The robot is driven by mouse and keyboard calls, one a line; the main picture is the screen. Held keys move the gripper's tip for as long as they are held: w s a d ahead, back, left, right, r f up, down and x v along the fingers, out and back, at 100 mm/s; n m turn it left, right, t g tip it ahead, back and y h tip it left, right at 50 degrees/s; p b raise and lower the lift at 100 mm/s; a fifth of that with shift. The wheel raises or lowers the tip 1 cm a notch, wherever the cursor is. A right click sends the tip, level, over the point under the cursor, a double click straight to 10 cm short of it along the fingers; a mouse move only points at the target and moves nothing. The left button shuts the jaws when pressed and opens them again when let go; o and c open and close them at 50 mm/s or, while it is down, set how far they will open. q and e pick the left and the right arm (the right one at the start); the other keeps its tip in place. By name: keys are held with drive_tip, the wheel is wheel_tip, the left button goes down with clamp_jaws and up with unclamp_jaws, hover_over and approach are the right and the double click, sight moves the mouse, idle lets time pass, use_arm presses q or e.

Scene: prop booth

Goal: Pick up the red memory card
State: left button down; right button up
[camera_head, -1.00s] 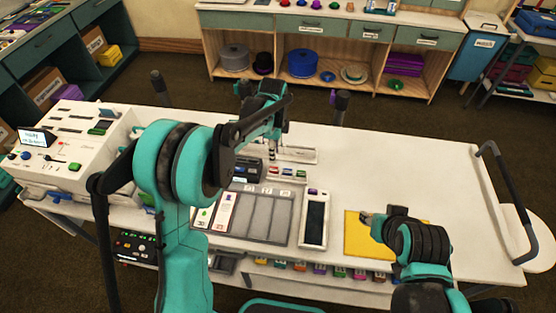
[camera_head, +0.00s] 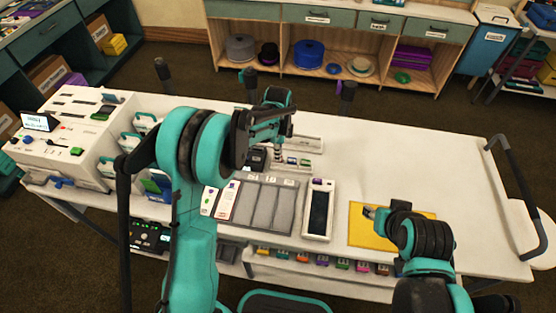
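A small tray (camera_head: 297,169) with small coloured memory cards lies past the grey slotted panel. A blue-green card (camera_head: 292,160) and a green card (camera_head: 305,163) show in it. I cannot make out the red memory card; the spot at the left end of the row is covered by my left gripper (camera_head: 278,157). That gripper points down at this end of the row, very close to the cards. It is small and partly hidden by its arm, so its opening and any hold cannot be told. My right gripper (camera_head: 369,212) is over the yellow mat (camera_head: 420,215), away from the cards.
A phone-like device (camera_head: 319,210) lies between the grey slotted panel (camera_head: 263,205) and the yellow mat. A white console (camera_head: 65,140) stands at the left. A second long tray (camera_head: 305,143) lies behind the cards. The table's right side is clear.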

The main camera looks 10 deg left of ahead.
use_arm(q)
drive_tip(key=shift+r, duration=0.1)
idle(0.3)
wheel_tip(320, 180, up, 4)
drive_tip(key=shift+r+p, duration=0.2)
drive_tip(key=shift+p, duration=0.55)
drive_tip(key=s+d+r+p, duration=0.2)
drive_tip(key=s+d+r, duration=0.3)
drive_tip(key=d, duration=0.5)
drive_tip(key=shift+s+d+r, duration=0.15)
drive_tip(key=shift+d+r, duration=0.05)
drive_tip(key=shift+r, duration=0.55)
use_arm(e)
wheel_tip(320, 180, up, 4)
drive_tip(key=shift+f, duration=0.2)
